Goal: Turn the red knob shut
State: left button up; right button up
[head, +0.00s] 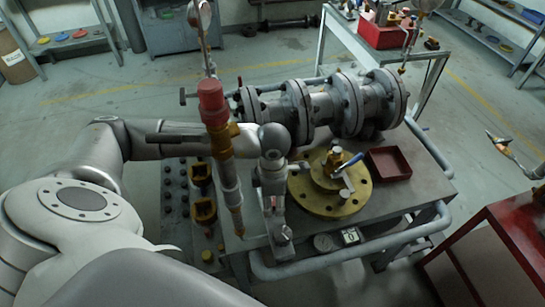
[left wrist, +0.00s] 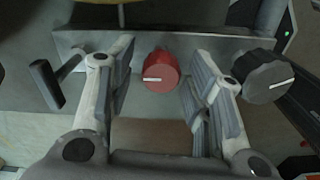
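The red knob (left wrist: 160,70) shows in the left wrist view, round with a white pointer line lying nearly level. It sits in front of a grey metal plate. My left gripper (left wrist: 153,62) is open, with one finger on each side of the knob and visible gaps to it. In the head view my left gripper (head: 277,215) points down at the front edge of the workbench, left of the brass flange. The red knob cannot be made out in the head view. My right gripper is not seen.
A black knob (left wrist: 265,76) is close to the right finger, and a dark lever handle (left wrist: 47,85) is left of the left finger. A red-capped brass rod (head: 211,100) stands beside my forearm. The brass flange (head: 350,201) and a red tray (head: 389,164) lie on the bench.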

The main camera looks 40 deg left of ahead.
aim_at(273, 201)
dwell(0.3)
pick_arm(q)
notch_tip(273, 201, up, 12)
dwell(0.4)
dwell(0.4)
